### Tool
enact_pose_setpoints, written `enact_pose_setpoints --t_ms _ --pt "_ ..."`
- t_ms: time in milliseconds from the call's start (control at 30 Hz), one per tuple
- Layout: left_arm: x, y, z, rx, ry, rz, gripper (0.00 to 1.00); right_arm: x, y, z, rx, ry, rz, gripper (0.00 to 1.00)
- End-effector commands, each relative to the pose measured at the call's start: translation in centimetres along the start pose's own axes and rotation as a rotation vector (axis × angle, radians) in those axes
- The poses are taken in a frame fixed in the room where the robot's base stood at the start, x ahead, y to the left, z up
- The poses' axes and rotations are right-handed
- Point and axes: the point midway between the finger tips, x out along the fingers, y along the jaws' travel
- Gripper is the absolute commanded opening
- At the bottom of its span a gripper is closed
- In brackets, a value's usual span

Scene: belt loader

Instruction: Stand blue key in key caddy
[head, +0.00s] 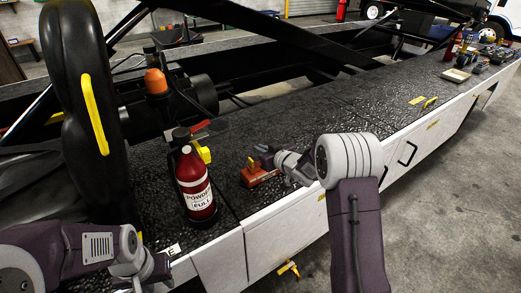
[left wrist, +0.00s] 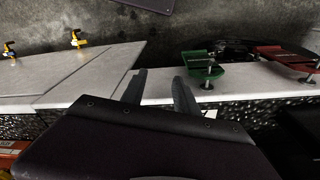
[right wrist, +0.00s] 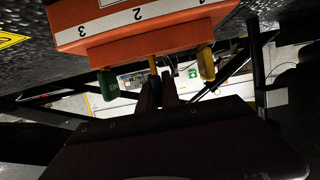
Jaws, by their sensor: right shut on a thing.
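The orange key caddy (head: 262,179) sits on the black textured deck, and it fills the top of the right wrist view (right wrist: 140,30) with slot numbers on a white strip. A green key (right wrist: 107,85) and a yellow key (right wrist: 207,63) stand in its outer slots. My right gripper (right wrist: 160,85) is shut on the key between them; its brass-coloured shaft (right wrist: 153,65) shows at the middle slot. The key's blue head is hidden by the fingers, and I cannot tell how deep the shaft sits. My left gripper (left wrist: 158,82) is open and empty, away from the caddy.
A red fire extinguisher (head: 194,187) stands on the deck left of the caddy. An orange-topped fitting (head: 156,82) is behind it. A small tray (head: 456,75) and several items lie far right. Green (left wrist: 208,70) and red (left wrist: 285,57) parts show in the left wrist view.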

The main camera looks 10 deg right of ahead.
Motion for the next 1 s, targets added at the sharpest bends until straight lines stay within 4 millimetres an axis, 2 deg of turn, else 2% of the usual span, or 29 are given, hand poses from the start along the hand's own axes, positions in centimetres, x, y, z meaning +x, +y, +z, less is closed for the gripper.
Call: enact_pose_setpoints --t_ms 467,500,567,600,867,1000 --pt "0.9 0.0 0.1 0.0 0.0 0.0 0.36 0.4 0.0 1.2 0.0 0.0 -0.001 0.0" --pt "0.9 0.0 0.1 0.0 0.0 0.0 0.36 0.4 0.0 1.2 0.0 0.0 0.0 0.13" --pt "0.8 0.0 0.1 0.0 0.0 0.0 0.36 0.4 0.0 1.1 0.0 0.0 0.0 0.3" --pt "0.8 0.0 0.1 0.0 0.0 0.0 0.36 0.4 0.0 1.1 0.0 0.0 0.0 0.33" --pt "0.8 0.0 0.1 0.0 0.0 0.0 0.36 0.4 0.0 1.1 0.0 0.0 0.0 0.33" --pt "0.6 0.0 0.1 0.0 0.0 0.0 0.36 -1.1 0.1 1.0 0.001 -0.001 0.001 0.33"
